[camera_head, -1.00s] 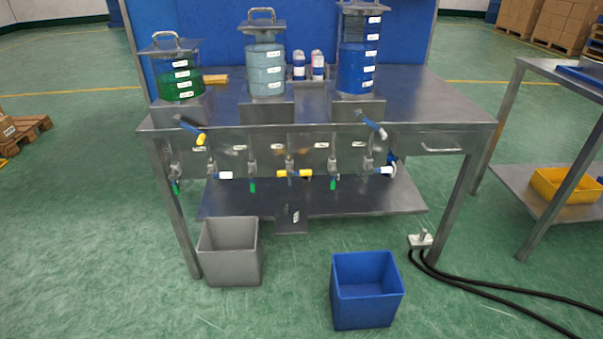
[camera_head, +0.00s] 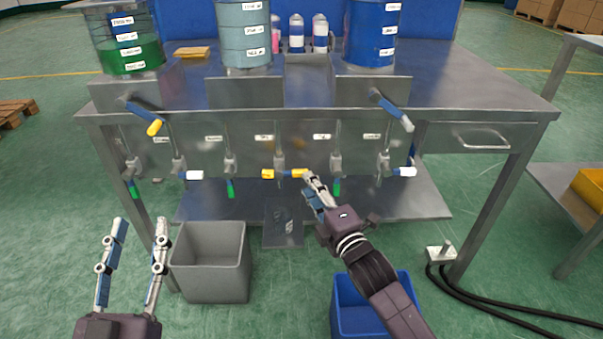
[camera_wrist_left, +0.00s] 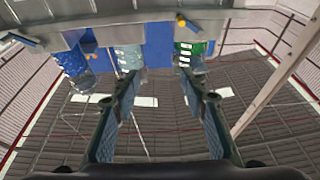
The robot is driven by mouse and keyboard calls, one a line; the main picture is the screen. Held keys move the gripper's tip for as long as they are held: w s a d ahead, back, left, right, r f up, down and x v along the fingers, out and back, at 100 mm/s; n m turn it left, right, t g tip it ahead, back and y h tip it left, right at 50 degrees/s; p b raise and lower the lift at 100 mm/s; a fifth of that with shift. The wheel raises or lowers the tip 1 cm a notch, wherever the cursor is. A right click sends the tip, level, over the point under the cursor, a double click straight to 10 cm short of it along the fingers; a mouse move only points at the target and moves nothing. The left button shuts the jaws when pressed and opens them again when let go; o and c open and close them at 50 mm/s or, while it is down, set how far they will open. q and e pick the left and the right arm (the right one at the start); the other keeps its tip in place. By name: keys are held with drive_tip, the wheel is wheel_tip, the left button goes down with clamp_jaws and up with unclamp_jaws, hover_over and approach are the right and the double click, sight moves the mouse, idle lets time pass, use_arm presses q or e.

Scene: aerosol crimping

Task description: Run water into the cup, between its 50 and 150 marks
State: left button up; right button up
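No cup can be made out in either view. A tap with yellow handles (camera_head: 268,174) is in the middle of the row under the bench front. My right gripper (camera_head: 309,184) is beside that tap, its tips at or near the right yellow handle; I cannot tell whether they touch or how far the fingers are apart. A tank of pale blue-grey liquid (camera_head: 245,40) stands above on the bench. My left gripper (camera_head: 142,226) is open and empty, left of the grey bin, with its fingers pointing towards the bench. Its spread fingers also show in the left wrist view (camera_wrist_left: 162,90).
A green tank (camera_head: 132,55) and a blue tank (camera_head: 372,35) flank the pale one. Other taps hang along the row. A grey bin (camera_head: 212,285) and a blue bin (camera_head: 345,318) stand on the floor before the bench. Cables (camera_head: 470,298) lie at right.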

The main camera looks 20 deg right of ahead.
sight(300, 171)
drive_tip(key=w, duration=0.2)
drive_tip(key=w+b, duration=0.1)
drive_tip(key=w, duration=0.2)
drive_tip(key=shift+w+a+f+b, duration=0.1)
drive_tip(key=shift+w+a+b, duration=0.2)
drive_tip(key=shift+w, duration=0.5)
use_arm(q)
drive_tip(key=s+r+t+h, duration=0.2)
drive_tip(key=s+r+t, duration=0.3)
drive_tip(key=r, duration=0.3)
drive_tip(key=shift+s+a+r, duration=0.15)
drive_tip(key=shift+s+a, duration=0.05)
drive_tip(key=shift+s, duration=0.05)
use_arm(e)
clamp_jaws()
